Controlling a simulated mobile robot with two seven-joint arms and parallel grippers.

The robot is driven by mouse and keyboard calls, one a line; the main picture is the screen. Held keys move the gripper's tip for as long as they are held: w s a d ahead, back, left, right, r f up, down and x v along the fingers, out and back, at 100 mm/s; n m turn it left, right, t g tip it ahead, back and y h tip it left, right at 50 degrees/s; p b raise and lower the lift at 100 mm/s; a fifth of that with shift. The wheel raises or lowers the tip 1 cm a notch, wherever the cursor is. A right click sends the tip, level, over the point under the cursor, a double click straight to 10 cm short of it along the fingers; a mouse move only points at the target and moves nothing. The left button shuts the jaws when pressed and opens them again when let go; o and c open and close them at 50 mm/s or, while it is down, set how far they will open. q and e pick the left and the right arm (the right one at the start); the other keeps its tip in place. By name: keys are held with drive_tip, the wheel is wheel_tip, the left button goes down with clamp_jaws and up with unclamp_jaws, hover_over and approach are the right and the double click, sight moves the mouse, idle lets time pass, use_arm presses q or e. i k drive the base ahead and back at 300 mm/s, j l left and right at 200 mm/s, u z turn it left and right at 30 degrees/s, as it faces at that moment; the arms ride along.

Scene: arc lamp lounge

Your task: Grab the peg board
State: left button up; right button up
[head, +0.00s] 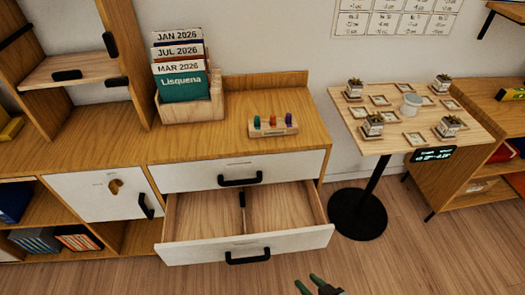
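The peg board (273,132) is a small light wooden block with three coloured pegs, one green, one orange-red and one purple-blue. It sits upright on the wooden cabinet top, above the white drawers and right of the card box. My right gripper (309,283) shows at the bottom edge, dark with green fingertips. Its fingertips are apart with nothing seen between them. It is in front of the open drawer, well away from the peg board. My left gripper is not in view.
The lower drawer (247,246) is pulled out and looks empty, with a divider inside. A wooden card box (190,108) stands left of the peg board. A pedestal table (390,143) with small potted plants stands at right. Cabinet top around the peg board is clear.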

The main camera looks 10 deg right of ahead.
sight(273, 127)
drive_tip(key=u, duration=0.3)
drive_tip(key=l+u, duration=0.7)
drive_tip(key=u, duration=0.15)
drive_tip(key=k+l+u, duration=0.2)
drive_tip(key=l, duration=0.25)
drive_tip(key=l+u, duration=0.15)
drive_tip(key=l, duration=0.3)
drive_tip(key=k+l, duration=0.1)
drive_tip(key=l, duration=0.2)
drive_tip(key=k+l, duration=0.1)
drive_tip(key=l, duration=0.2)
drive_tip(key=k+l+u, duration=0.1)
drive_tip(key=l, duration=0.15)
